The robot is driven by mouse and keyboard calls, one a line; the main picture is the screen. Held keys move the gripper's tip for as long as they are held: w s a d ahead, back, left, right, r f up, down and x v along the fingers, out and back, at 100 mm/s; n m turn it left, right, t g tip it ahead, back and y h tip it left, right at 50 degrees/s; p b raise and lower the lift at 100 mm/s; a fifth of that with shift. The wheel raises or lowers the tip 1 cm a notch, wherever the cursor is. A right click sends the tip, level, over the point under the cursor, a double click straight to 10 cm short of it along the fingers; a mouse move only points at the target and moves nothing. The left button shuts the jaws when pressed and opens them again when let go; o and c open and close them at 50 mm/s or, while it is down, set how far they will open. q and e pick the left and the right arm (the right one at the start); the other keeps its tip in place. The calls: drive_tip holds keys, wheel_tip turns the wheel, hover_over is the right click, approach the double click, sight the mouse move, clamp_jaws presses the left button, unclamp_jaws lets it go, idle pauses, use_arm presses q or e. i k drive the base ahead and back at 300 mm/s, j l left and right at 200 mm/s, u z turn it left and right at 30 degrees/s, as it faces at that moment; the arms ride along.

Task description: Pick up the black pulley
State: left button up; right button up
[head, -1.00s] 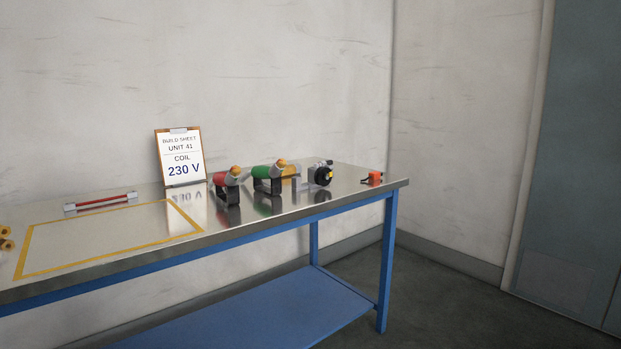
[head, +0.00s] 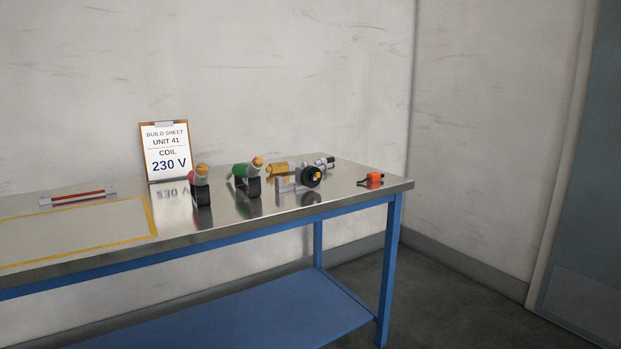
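Neither of my grippers shows in the head view.
A green-and-black part (head: 243,174), a red-and-black part (head: 200,182) and a brass part (head: 279,170) stand left of the pulley. An orange part (head: 375,178) lies right, near the bench end. A build sheet (head: 165,150) stands behind. A yellow-outlined area (head: 152,220) is clear.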

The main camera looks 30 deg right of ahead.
sight(305, 179)
drive_tip(key=l+u, duration=0.1)
drive_tip(key=l, duration=2.2)
drive_tip(key=k, duration=0.05)
